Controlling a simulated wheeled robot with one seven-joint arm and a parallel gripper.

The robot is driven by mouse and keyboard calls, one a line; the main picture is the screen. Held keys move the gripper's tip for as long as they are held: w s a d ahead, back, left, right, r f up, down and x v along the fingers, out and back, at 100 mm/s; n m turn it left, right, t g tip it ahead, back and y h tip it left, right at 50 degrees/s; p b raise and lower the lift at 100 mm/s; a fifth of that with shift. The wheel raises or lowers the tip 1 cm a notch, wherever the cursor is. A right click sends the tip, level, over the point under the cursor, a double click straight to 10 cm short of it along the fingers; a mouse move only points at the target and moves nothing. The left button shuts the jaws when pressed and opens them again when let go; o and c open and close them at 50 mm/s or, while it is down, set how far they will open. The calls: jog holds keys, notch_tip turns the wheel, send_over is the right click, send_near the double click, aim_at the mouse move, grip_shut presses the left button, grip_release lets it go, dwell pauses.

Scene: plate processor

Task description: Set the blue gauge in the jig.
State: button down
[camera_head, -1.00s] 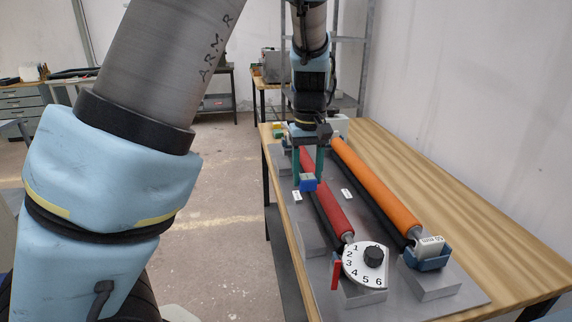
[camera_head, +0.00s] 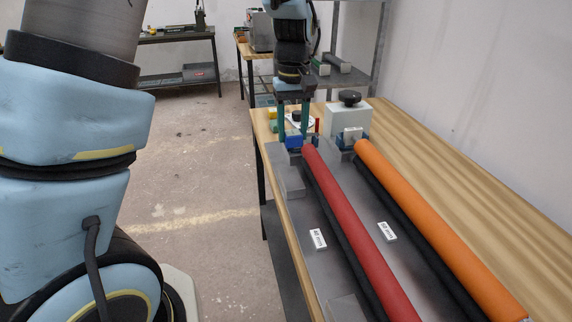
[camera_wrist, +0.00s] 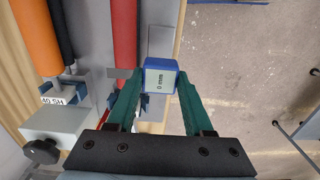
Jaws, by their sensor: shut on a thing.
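My gripper (camera_head: 293,138) is shut on the blue gauge (camera_wrist: 160,76), a small block with a blue rim and a pale face marked "0 mm"; any digit before that is hard to read. In the head view the blue gauge (camera_head: 294,143) shows between the fingertips, at the far end of the red roller (camera_head: 357,228). In the wrist view my gripper (camera_wrist: 160,85) holds it beside the red roller, near the bench edge. I cannot tell whether it touches anything below. No part is clearly recognisable as the jig.
An orange roller (camera_head: 430,222) lies parallel on the right, with black rollers beside both. A grey block with a black knob (camera_head: 349,97) stands at the far end. White labels (camera_head: 318,238) lie on the grey plate. The wooden bench (camera_head: 470,185) is clear on the right.

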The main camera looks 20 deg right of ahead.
jog(key=shift+w+f, duration=0.2)
jog(key=shift+f, duration=0.15)
jog(key=p, duration=0.2)
send_near(291, 177)
notch_tip(291, 177, down, 5)
jog(key=shift+s+f, duration=0.1)
jog(key=shift+f, duration=0.1)
jog(key=shift+f, duration=0.35)
jog(key=c, duration=0.6)
grip_release()
jog(key=shift+r, duration=0.1)
notch_tip(291, 177, up, 13)
jog(key=shift+f+b, duration=0.2)
jog(key=shift+b, duration=0.7)
